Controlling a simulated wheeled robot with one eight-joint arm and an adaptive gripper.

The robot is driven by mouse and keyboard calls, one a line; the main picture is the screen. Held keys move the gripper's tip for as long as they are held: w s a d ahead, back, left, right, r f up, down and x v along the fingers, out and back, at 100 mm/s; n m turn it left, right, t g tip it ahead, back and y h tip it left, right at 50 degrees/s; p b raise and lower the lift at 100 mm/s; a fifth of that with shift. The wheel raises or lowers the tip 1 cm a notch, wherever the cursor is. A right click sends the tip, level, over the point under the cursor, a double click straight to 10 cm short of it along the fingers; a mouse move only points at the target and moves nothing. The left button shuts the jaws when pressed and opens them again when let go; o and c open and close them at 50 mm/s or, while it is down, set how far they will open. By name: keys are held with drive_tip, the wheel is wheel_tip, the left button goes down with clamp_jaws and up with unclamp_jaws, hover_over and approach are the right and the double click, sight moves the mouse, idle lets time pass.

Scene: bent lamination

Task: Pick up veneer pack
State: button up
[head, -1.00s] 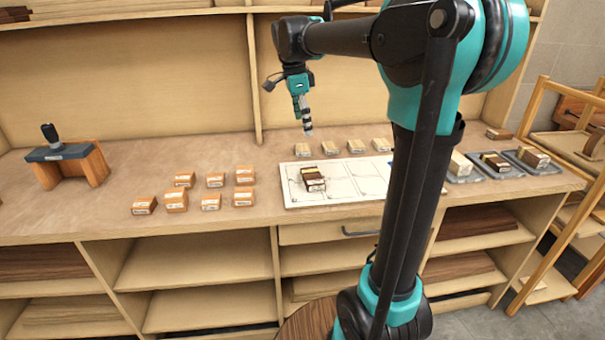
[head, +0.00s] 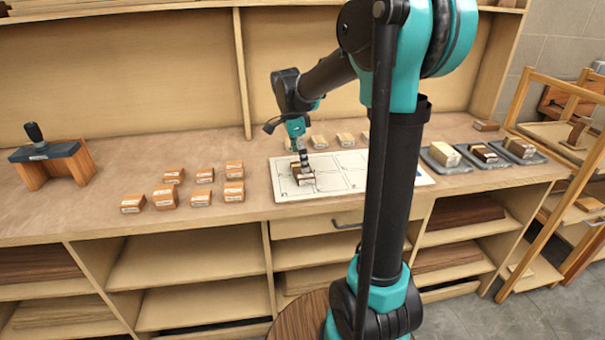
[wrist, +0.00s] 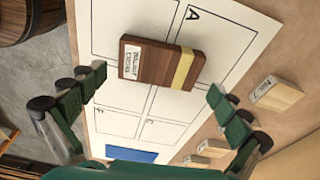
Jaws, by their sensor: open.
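A dark brown veneer pack (head: 307,178) with a pale yellow band lies on the white marked board (head: 345,184), near its left end. In the wrist view the pack (wrist: 160,64) shows a white label at its left end and the yellow band toward its right. My gripper (head: 303,162) is just above the pack, pointing down. In the wrist view my gripper (wrist: 157,82) is open and empty, its green fingers wide apart on either side of the pack. I cannot tell the exact height gap.
Several small orange-brown blocks (head: 201,197) stand left of the board, and pale blocks (head: 345,139) stand behind it. Grey trays (head: 486,157) with packs are at the right. A clamp-like stand (head: 52,162) is at the far left. A blue patch (wrist: 131,155) marks the board.

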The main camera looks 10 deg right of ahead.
drive_tip(key=shift+d+f, duration=0.15)
drive_tip(key=shift+f, duration=0.65)
drive_tip(key=shift+d+f, duration=0.1)
drive_tip(key=shift+f, duration=0.65)
drive_tip(key=c, duration=0.8)
drive_tip(key=shift+r, duration=0.15)
drive_tip(key=shift+c, duration=0.2)
